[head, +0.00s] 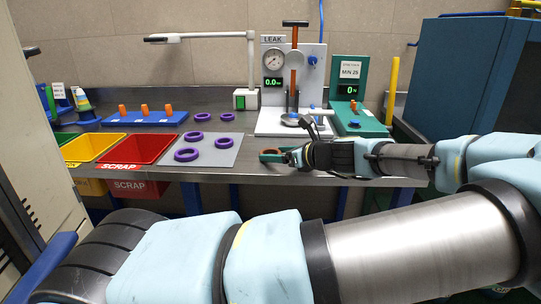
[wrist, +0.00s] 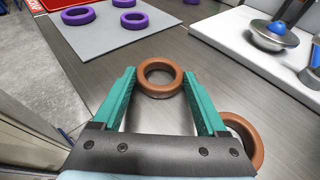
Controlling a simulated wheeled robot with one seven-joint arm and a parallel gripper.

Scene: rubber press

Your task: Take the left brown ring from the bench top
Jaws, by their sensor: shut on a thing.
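Two brown rings show in the wrist view. The left brown ring (wrist: 159,91) is between the two teal fingers of my gripper (wrist: 160,88), which are shut on its sides near the tips. In the head view my gripper (head: 272,154) is low over the front part of the bench top (head: 225,105), and the ring there is mostly hidden by the finger. The other brown ring (wrist: 255,146) lies on the bench to the right, partly hidden behind my gripper's body. I cannot tell whether the held ring touches the bench.
A grey mat (head: 225,151) with several purple rings is left of my gripper. A red scrap bin (head: 138,148) stands further left. The leak tester's white base (wrist: 245,30) is beyond to the right, and a green tester (head: 360,120) is beside it.

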